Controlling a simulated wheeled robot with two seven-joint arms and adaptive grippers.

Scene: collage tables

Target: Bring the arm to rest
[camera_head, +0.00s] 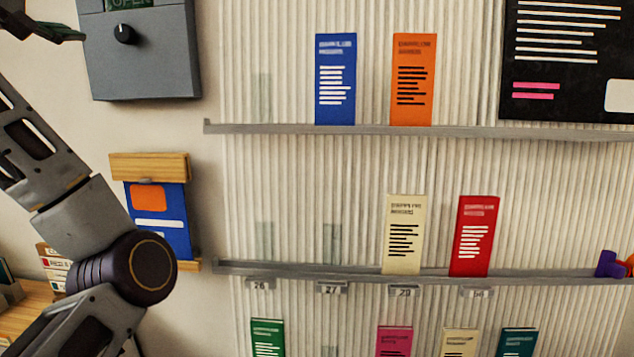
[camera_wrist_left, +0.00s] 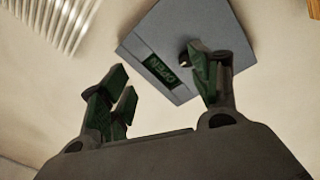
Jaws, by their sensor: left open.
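My left arm (camera_head: 75,220) is folded along the left edge in the head view. My left gripper (camera_head: 50,30) shows only in part at the top left corner there, left of a grey wall box (camera_head: 150,60). In the left wrist view the left gripper (camera_wrist_left: 158,78) is open, with nothing between its fingers. The grey box (camera_wrist_left: 215,30) with its green OPEN window lies beyond the fingers, and the right finger overlaps it. Whether they touch cannot be told. My right gripper is not in view.
A ribbed wall holds a upper shelf rail (camera_head: 480,131) and a lower rail (camera_head: 350,270) with several coloured cards. A wooden holder (camera_head: 150,167) with a blue card hangs behind my elbow. A black board (camera_head: 560,95) is at top right. A wooden table (camera_head: 35,300) is at lower left.

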